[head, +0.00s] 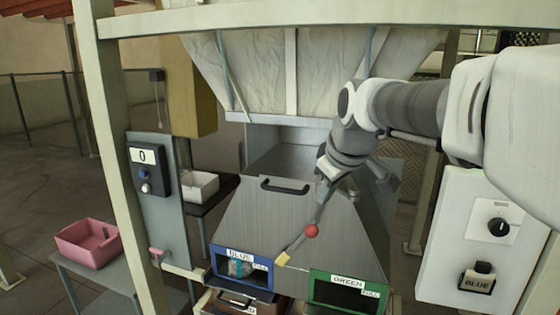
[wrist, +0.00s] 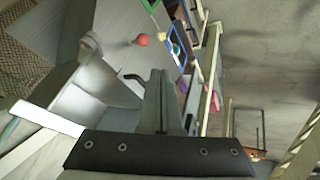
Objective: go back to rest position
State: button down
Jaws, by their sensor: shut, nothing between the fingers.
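My gripper (head: 350,190) hangs in front of the grey metal hopper in the head view, with my arm reaching in from the right. In the wrist view its fingers (wrist: 160,78) are together, with nothing between them. A red ball knob (head: 311,231) is below and left of the gripper, on a thin lever sloping down to a yellow piece (head: 283,259). The red knob also shows in the wrist view (wrist: 143,40), apart from the fingertips. No marker of a rest position shows.
A blue-framed opening (head: 245,282) holds something colourful; a green-framed opening (head: 347,292) looks dark. A control panel (head: 492,235) stands right, a counter reading 0 (head: 142,156) left. A pink bin (head: 88,240) and white bin (head: 200,185) sit left. A beam (head: 320,18) crosses above.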

jog(key=s+d+f+m+b, duration=0.1)
jog(key=s+f, duration=0.3)
jog(key=s, duration=0.4)
jog(key=s+d+f+m+b, duration=0.1)
jog(key=s+f+m, duration=0.3)
jog(key=s, duration=0.4)
jog(key=s+d+f+m+h, duration=0.1)
jog(key=s+d+f+m, duration=0.1)
jog(key=s, duration=0.6)
notch_tip(320, 180, down, 3)
jog(key=shift+d+r+m+g+b, duration=0.15)
jog(key=shift+d+m+g+b, duration=0.25)
jog(key=shift+m, duration=0.1)
